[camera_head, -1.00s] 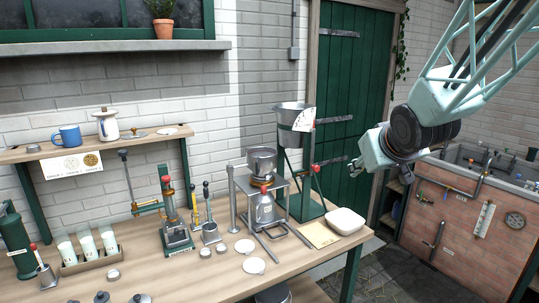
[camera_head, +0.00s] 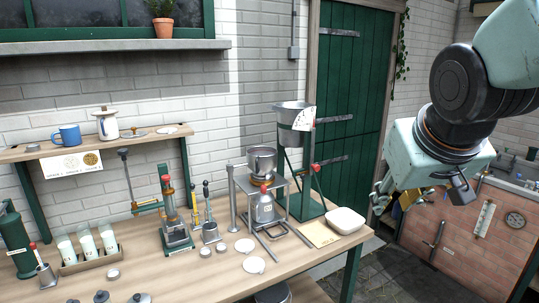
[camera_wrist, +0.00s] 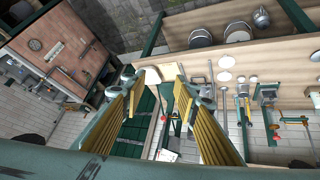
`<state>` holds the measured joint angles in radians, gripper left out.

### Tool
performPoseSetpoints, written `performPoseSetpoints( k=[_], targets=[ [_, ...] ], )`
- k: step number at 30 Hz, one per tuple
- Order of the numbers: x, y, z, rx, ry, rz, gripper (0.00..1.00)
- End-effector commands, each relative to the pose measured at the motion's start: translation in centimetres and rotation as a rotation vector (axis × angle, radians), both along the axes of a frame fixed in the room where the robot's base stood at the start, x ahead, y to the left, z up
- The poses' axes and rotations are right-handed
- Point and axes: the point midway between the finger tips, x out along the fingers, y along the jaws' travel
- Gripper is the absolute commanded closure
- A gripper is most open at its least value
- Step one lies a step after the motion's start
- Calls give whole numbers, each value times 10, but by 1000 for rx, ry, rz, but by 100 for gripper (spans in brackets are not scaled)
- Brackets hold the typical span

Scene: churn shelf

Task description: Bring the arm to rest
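My gripper (camera_head: 384,198) hangs at the right in the head view, to the right of the wooden bench (camera_head: 205,268) and in front of the green door (camera_head: 345,95). In the wrist view my gripper (camera_wrist: 160,82) shows two fingers with yellow inner pads, spread apart with nothing between them. Part of the fingers is hidden by the wrist body in the head view. The gripper touches nothing that I can see.
A brick-fronted counter (camera_head: 470,235) stands at the right. Stone floor (camera_head: 385,275) lies between.

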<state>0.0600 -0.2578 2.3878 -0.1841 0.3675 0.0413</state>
Motion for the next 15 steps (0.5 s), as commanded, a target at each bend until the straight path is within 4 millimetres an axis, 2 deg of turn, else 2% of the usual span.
performPoseSetpoints(
  k=[15],
  targets=[
    [-128, 23, -9, 57, 144, -27, 72]
  ],
)
